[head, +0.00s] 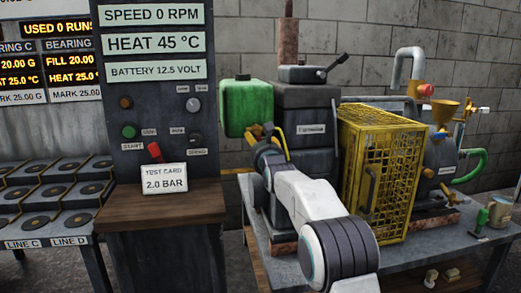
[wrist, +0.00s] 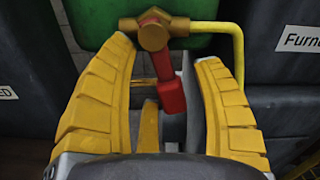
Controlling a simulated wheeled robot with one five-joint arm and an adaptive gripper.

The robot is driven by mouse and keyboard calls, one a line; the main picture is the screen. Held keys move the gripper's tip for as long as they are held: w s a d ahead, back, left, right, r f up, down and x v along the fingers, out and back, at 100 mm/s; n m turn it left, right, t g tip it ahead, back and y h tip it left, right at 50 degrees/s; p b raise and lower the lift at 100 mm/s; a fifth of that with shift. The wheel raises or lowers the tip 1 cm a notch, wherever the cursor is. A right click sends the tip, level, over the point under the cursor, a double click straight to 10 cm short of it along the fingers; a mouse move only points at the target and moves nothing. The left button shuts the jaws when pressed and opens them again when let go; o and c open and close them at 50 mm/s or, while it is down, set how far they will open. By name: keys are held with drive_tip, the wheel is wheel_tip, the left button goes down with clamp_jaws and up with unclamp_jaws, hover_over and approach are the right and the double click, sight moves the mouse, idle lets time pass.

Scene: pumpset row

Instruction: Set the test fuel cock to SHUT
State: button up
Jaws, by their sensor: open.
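The fuel cock shows in the wrist view as a brass body (wrist: 153,34) with a red lever (wrist: 170,92). It sits under the green tank (head: 247,107), with a yellow pipe (wrist: 238,52) leaving its right side. The lever runs down the picture from the body, leaning slightly right. My gripper (wrist: 165,60) is open, one yellow finger on each side of the lever, with gaps visible on both sides. In the head view my gripper (head: 263,134) is at the tank's lower right, and the cock cannot be made out there. No SHUT marking is readable.
The dark engine block (head: 308,125) stands right of the tank. A control panel (head: 157,90) with a test card (head: 165,178) stands left.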

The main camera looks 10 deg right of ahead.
drive_tip(key=s, duration=1.2)
idle(0.5)
